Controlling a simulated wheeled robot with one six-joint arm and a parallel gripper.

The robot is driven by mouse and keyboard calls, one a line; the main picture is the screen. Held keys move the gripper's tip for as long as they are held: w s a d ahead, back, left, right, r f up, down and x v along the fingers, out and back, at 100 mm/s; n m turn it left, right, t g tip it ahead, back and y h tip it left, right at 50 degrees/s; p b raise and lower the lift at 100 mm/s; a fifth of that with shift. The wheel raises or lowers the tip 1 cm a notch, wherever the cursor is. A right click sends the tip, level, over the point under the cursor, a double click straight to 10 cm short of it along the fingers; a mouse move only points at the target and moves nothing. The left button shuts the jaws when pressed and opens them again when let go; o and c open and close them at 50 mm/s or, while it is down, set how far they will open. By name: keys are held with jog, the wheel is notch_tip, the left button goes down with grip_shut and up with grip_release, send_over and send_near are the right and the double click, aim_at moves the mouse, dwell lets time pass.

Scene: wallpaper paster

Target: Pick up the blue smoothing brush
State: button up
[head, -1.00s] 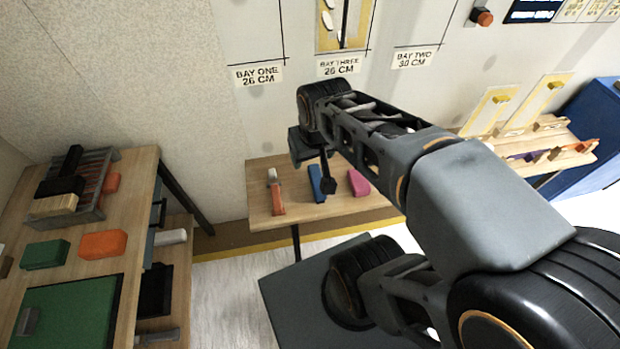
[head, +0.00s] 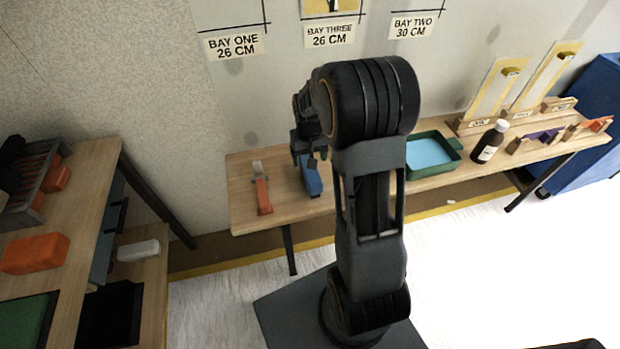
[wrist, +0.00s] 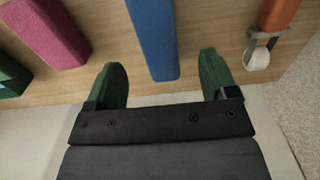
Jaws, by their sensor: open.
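The blue smoothing brush (head: 312,180) lies on the wooden wall bench, partly hidden by my arm in the head view. In the wrist view its blue bar (wrist: 153,38) runs down between my two green fingertips, with its near end about level with them. My gripper (wrist: 163,80) is open, with a finger on each side of the brush and a gap to both. In the head view my gripper (head: 308,150) is over the bench at the brush. I cannot tell its exact height above the brush.
An orange-handled roller (head: 263,190) lies left of the brush. A pink block (wrist: 48,32) lies on the other side, near a green tray (head: 452,146). A dark bottle (head: 490,142) stands farther right. The wall (head: 226,100) rises close behind the bench.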

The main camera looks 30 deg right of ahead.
aim_at(310, 173)
jog(key=shift+d+f+b, duration=0.15)
jog(key=shift+f+b, duration=0.9)
jog(key=shift+f, duration=3.05)
jog(key=c, duration=1.2)
jog(key=shift+o, duration=0.2)
jog(key=shift+r, duration=0.1)
